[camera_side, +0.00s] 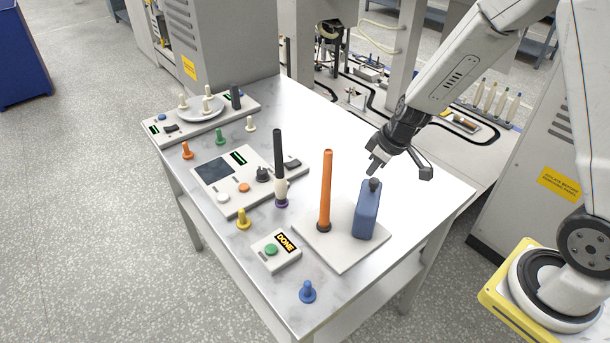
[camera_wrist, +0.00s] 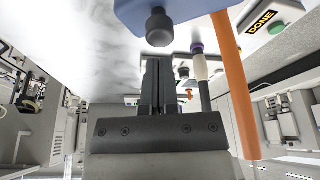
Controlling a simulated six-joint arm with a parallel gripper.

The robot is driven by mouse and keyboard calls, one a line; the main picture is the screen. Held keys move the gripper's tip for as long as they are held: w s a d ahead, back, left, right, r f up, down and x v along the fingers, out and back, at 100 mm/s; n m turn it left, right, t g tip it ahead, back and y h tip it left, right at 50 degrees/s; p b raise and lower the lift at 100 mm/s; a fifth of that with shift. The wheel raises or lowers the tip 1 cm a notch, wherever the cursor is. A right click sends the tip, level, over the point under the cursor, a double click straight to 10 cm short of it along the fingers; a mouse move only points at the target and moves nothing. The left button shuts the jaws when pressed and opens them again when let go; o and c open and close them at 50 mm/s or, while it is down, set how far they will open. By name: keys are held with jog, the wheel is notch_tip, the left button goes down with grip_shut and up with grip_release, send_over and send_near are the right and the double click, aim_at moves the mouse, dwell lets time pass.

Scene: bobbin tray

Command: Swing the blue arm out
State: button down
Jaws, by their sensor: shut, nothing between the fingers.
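The blue arm (camera_side: 367,212) looks like an upright blue block with a dark knob (camera_side: 375,184) on top. It is on a pale square plate (camera_side: 350,254), to the right of an orange post (camera_side: 325,190). My gripper (camera_side: 372,168) is shut and empty, just above the knob in the side view. In the wrist view, the blue arm (camera_wrist: 180,8) is at the top edge, partly cut off. Its dark knob (camera_wrist: 159,28) lies just beyond my closed fingertips (camera_wrist: 158,64), apparently with a small gap. The orange post (camera_wrist: 237,90) is to the right.
A grey DONE box with a green button (camera_side: 271,250) and a blue peg (camera_side: 307,291) are near the front. A control panel (camera_side: 240,205), a tall black-topped rod (camera_side: 279,155) and several coloured pegs are to the left. The table's right side (camera_side: 425,190) is clear.

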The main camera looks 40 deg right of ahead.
aim_at(379, 193)
jog(key=v, duration=0.7)
jog(key=shift+r, duration=0.1)
jog(key=shift+s, duration=0.1)
dwell(0.4)
jog(key=s+a+f+m+g+h, duration=0.1)
jog(key=s+a+m, duration=0.2)
jog(key=s, duration=0.7)
jog(key=shift+a, duration=0.9)
